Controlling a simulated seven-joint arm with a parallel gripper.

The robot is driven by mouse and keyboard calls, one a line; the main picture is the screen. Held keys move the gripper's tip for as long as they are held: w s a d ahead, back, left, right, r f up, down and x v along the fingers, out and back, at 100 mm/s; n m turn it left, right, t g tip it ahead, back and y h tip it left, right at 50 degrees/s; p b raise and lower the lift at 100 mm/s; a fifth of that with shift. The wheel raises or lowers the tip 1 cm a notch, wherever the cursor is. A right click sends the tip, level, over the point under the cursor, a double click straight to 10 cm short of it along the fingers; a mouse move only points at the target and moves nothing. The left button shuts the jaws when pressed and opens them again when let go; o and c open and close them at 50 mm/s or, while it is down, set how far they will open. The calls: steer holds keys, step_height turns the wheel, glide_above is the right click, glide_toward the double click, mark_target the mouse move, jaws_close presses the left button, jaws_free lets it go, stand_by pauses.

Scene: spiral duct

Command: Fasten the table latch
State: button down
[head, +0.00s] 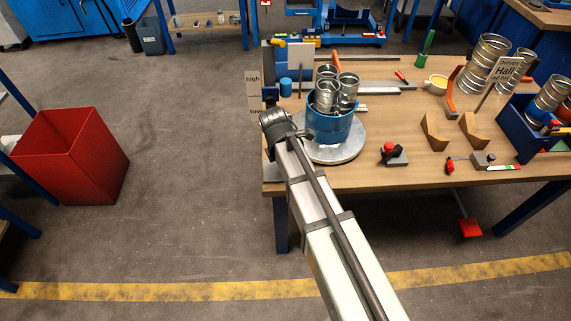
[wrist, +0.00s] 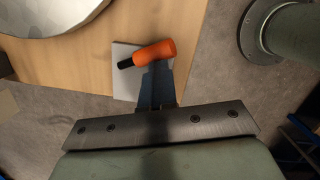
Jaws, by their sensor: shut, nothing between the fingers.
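In the wrist view an orange handle (wrist: 155,52) with a black end lies over a pale grey plate (wrist: 124,84) at the table's edge; I take this to be the table latch. My gripper (wrist: 157,68) is shut and empty, its dark fingers pointing at the handle's underside in the picture. The tips overlap the handle's lower edge; I cannot tell whether they touch it. Whether the latch is fastened does not show. In the head view my arm reaches the table's left edge and hides the fingers and the handle.
A round metal plate (head: 351,146) bearing a blue bucket (head: 329,127) of duct pieces stands close right of my wrist. A red-knobbed clamp (head: 394,158) and wooden cradles (head: 434,134) stand further right. A red bin (head: 70,150) is on the floor at left, with free floor between.

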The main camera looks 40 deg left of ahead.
steer(key=shift+s, duration=0.1)
steer(key=s+r, duration=0.1)
steer(key=s+a+r, duration=0.1)
steer(key=s, duration=0.1)
steer(key=shift+s+a, duration=0.2)
step_height(320, 180, up, 10)
steer(key=s, duration=0.1)
steer(key=shift+s+a, duration=0.15)
steer(key=shift+a, duration=0.15)
steer(key=shift+f, duration=0.1)
stand_by(0.6)
